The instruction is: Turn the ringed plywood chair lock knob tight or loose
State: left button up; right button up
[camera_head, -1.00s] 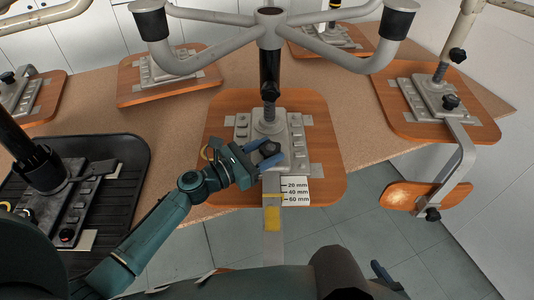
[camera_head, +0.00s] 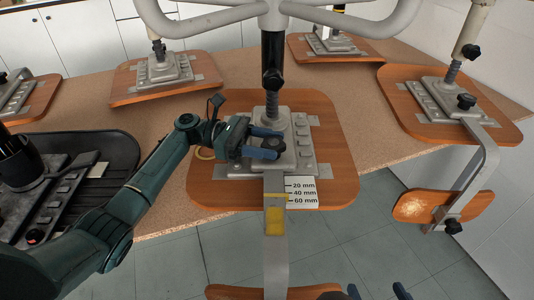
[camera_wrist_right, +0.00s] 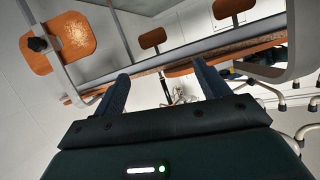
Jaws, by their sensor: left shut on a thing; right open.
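The plywood chair seat (camera_head: 335,115) lies upside down on the bench in the head view, with a grey mechanism plate (camera_head: 300,125) on it. My left gripper (camera_head: 268,148) is shut on the dark lock knob (camera_head: 271,142) at the plate's front edge; the fingers hide most of the knob. A flat grey bar (camera_head: 274,255) runs forward below it, beside a 20/40/60 mm scale card (camera_head: 303,192). My right gripper (camera_wrist_right: 163,84) is open and empty, away from this chair.
Other upturned seats lie around, including one at the right (camera_head: 430,115) with a hanging backrest (camera_head: 445,204). Grey chair legs (camera_head: 345,22) spread above the knob. Floor is open in front.

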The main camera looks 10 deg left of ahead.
pick_arm(q)
jog(key=shift+w+m+g+b, duration=0.1)
jog(key=shift+m+g+b, duration=0.55)
jog(key=shift+g, duration=0.35)
pick_arm(e)
jog(key=shift+s+d+r+t, duration=0.15)
jog(key=shift+s+d+t, duration=0.05)
jog(key=shift+d+t, duration=0.1)
jog(key=shift+r, duration=0.1)
pick_arm(q)
jog(key=o, duration=1)
jog(key=a, duration=0.4)
jog(key=w+a+b, duration=0.1)
jog(key=a, duration=0.2)
jog(key=w+a+b, duration=0.1)
jog(key=a, duration=0.3)
jog(key=shift+a, duration=0.3)
jog(key=shift+a+b, duration=0.3)
jog(key=shift+a, duration=0.4)
pick_arm(e)
jog(key=shift+w+a+f+n, duration=0.15)
jog(key=shift+f+n, duration=0.1)
jog(key=shift+f, duration=0.25)
jog(key=shift+a+f+n, duration=0.1)
jog(key=shift+f+n, duration=0.15)
jog(key=shift+f, duration=0.25)
